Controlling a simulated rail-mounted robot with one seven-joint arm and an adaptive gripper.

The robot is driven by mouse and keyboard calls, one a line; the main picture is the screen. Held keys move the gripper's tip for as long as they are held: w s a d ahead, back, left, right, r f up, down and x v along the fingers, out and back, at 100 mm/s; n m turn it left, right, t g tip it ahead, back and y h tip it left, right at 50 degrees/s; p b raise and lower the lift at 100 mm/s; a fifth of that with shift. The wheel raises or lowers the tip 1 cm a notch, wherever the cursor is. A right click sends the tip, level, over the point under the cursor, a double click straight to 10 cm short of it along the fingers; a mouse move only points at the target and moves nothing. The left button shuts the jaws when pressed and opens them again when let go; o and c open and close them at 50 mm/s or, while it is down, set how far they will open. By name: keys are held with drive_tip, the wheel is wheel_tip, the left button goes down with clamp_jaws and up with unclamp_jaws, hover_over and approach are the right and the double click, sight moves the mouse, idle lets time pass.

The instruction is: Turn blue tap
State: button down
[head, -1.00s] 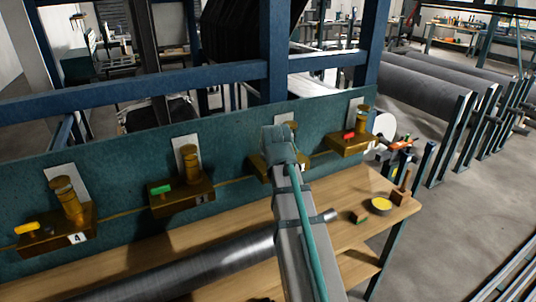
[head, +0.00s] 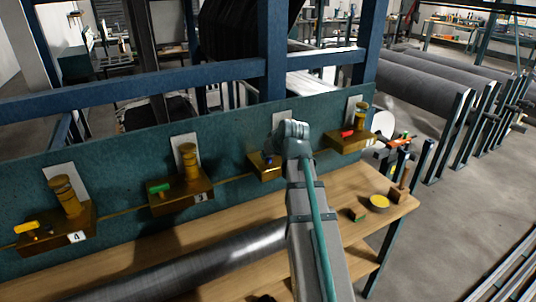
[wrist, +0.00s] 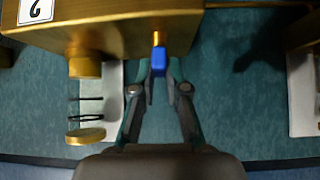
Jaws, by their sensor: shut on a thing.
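The blue tap (wrist: 159,62) is a small blue handle on a brass stem, on the face of the brass valve block (wrist: 130,28) with an upside-down 2 label in the wrist view. My gripper (wrist: 159,82) is shut on the blue tap, with one finger on each side of it. In the head view the blue tap (head: 268,160) shows as a small blue spot on its block (head: 262,170), just left of my arm. My arm hides part of that block and most of the gripper there.
On the teal panel (head: 110,165) are other brass blocks with a yellow tap (head: 27,229), a green tap (head: 158,189) and a red tap (head: 347,133). Below is a wooden bench (head: 335,195) with a grey roll (head: 200,262) and small items at its right end.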

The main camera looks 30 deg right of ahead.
drive_tip(key=c, duration=1.2)
unclamp_jaws()
drive_tip(key=shift+f, duration=0.1)
drive_tip(key=shift+s, duration=0.1)
drive_tip(key=v, duration=1.2)
drive_tip(key=shift+d, duration=0.1)
drive_tip(key=shift+d, duration=0.1)
